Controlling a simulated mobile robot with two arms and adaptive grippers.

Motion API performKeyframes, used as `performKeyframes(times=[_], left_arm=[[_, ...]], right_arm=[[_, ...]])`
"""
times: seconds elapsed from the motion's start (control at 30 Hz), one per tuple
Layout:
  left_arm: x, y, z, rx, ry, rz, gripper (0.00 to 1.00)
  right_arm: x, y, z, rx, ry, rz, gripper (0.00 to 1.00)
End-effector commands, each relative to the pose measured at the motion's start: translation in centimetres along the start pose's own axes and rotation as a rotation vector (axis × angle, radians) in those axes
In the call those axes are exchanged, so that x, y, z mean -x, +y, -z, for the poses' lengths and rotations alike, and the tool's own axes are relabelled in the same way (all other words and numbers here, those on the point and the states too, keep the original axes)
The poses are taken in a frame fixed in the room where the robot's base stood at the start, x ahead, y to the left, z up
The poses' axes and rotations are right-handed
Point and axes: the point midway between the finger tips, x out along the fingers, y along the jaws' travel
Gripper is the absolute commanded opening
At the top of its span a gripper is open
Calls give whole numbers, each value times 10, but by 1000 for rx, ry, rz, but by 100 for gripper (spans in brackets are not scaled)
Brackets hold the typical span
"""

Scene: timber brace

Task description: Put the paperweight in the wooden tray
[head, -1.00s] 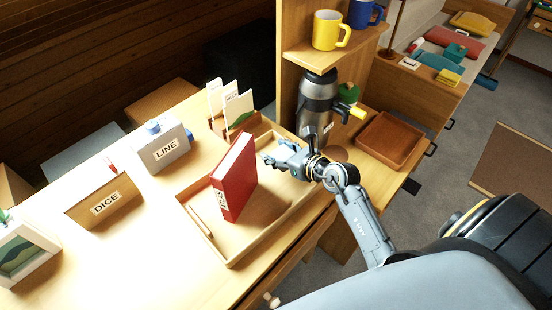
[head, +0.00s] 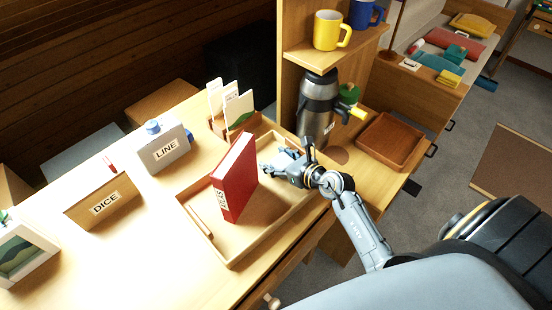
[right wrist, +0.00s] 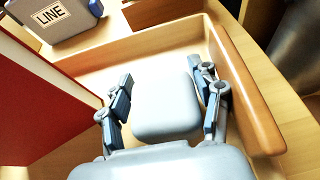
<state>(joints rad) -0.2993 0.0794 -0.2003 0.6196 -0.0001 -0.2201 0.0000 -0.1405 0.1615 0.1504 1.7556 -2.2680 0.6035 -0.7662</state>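A pale grey rounded block (right wrist: 166,105), which looks like the paperweight, lies between the fingers of my right gripper (right wrist: 165,90) in the right wrist view. A narrow gap shows on each side of it, so the fingers are open around it. In the head view the right gripper (head: 287,158) is low over the right part of a light wooden tray (head: 231,259) on the desk. The block is hard to make out there. A darker reddish-brown wooden tray (head: 393,142) sits empty at the right. My left gripper is not in view.
A red book (head: 236,178) stands upright in the light tray, left of my gripper. A steel flask (head: 317,110) stands behind it, below a shelf with a yellow mug (head: 327,30). LINE (head: 165,149) and DICE (head: 103,203) boxes stand at the left.

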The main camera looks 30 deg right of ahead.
Motion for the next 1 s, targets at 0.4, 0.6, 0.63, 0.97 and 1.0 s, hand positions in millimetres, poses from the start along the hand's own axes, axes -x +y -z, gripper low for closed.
performKeyframes(times=[0.4, 0.6, 0.63, 0.97, 1.0], left_arm=[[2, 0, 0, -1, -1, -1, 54], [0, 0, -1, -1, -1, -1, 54], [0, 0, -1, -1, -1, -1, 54], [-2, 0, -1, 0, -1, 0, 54], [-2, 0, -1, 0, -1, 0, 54]], right_arm=[[40, -2, -1, 3, 1, 5, 67], [83, -1, -1, 2, 2, 4, 67], [88, -2, -1, 3, 2, 4, 67], [121, -1, -2, 1, 0, 2, 67], [122, -1, -2, 1, 0, 1, 67]])
